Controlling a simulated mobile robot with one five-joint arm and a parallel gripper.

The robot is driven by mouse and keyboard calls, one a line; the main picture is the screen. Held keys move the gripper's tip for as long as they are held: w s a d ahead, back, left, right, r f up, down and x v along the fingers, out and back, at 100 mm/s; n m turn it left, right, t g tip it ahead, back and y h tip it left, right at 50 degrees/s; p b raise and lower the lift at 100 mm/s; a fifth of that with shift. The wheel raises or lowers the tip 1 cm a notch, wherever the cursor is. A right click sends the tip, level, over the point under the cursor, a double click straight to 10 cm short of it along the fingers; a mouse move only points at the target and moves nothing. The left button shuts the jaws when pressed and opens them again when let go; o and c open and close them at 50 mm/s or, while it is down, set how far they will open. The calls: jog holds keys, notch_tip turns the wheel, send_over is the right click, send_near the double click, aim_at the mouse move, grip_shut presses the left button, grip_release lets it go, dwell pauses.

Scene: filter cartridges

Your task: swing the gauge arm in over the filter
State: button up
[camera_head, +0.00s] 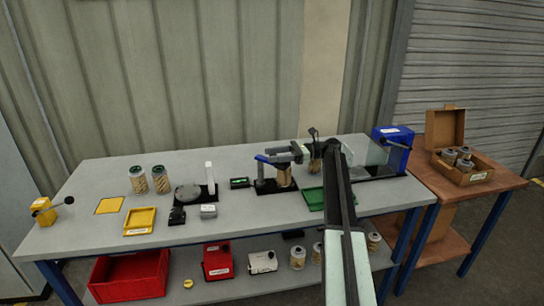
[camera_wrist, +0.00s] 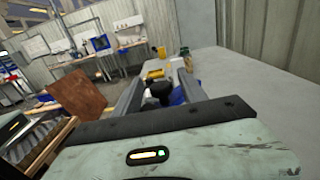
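The gauge stand (camera_head: 276,189) sits near the middle of the grey table in the head view, with a black base. A tan pleated filter (camera_head: 284,178) stands upright on it. The blue gauge arm (camera_head: 272,158) shows above the stand, to the left of and close to the filter's top; my gripper partly hides it. My gripper (camera_head: 290,151) is just above the filter, reaching in from the right. In the wrist view my gripper's fingers (camera_wrist: 160,98) are apart, with a black knob (camera_wrist: 158,91) and blue part between or just beyond them. I cannot tell whether they touch it.
Two filters (camera_head: 149,180) stand at the back left. A yellow tray (camera_head: 140,221), a round plate fixture (camera_head: 188,194) and a green tray (camera_head: 313,198) are on the table. A blue device with clear panels (camera_head: 393,147) is at right. Bare table lies along the front.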

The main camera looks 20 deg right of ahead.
aim_at(274, 154)
jog(key=shift+w, duration=0.1)
notch_tip(274, 154, up, 5)
jog(key=p, duration=0.5)
jog(key=s+a, duration=0.2)
jog(key=s, duration=0.5)
jog(key=s+a, duration=0.2)
jog(key=s, duration=0.6)
jog(key=shift+s+a, duration=0.25)
